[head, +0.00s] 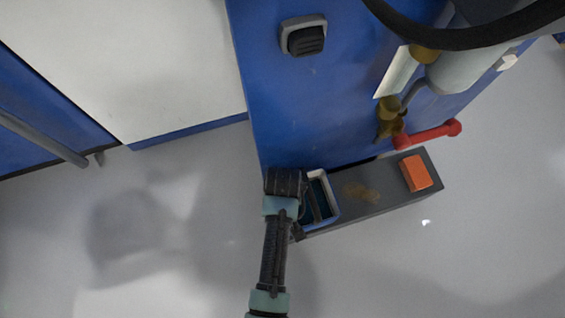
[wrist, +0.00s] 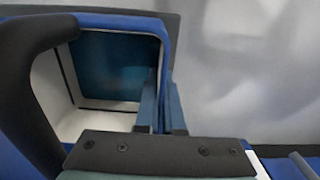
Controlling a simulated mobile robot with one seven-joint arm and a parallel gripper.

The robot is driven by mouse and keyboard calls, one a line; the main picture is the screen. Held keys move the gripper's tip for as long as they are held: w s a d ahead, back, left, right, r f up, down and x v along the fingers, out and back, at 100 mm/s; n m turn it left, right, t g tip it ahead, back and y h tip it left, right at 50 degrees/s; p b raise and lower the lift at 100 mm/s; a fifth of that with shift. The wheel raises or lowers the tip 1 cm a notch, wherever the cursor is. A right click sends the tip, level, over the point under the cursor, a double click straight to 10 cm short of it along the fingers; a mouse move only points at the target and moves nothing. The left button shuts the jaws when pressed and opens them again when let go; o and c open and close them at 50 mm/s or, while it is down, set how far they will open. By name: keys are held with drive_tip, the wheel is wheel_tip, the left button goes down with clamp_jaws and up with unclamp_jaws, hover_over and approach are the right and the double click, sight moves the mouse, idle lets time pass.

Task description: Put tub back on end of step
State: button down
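The tub (head: 334,194) has a blue rim and a dark inside, and it is at the left end of the dark grey step (head: 385,205) in the head view. My arm hides its left part. In the wrist view the tub (wrist: 105,22) shows pale inner walls and a dark teal floor. My gripper (wrist: 162,92) has one finger inside and one outside the tub's wall, close together with the wall between them. It looks shut on that wall. I cannot tell whether the tub's underside touches the step.
An orange block (head: 416,173) lies on the step's right end. A blue machine (head: 300,110) rises behind, with a red handle (head: 428,135) and brass valve (head: 390,120) above the step. The grey floor (head: 200,230) is clear.

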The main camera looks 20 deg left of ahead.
wheel_tip(320, 180, down, 2)
drive_tip(key=shift+f+b, duration=0.1)
drive_tip(key=shift+b, duration=0.4)
drive_tip(key=shift+w+a+b, duration=0.15)
drive_tip(key=shift+b, duration=0.15)
drive_tip(key=c, duration=1.4)
unclamp_jaws()
drive_tip(key=shift+c, duration=0.2)
drive_tip(key=o, duration=0.4)
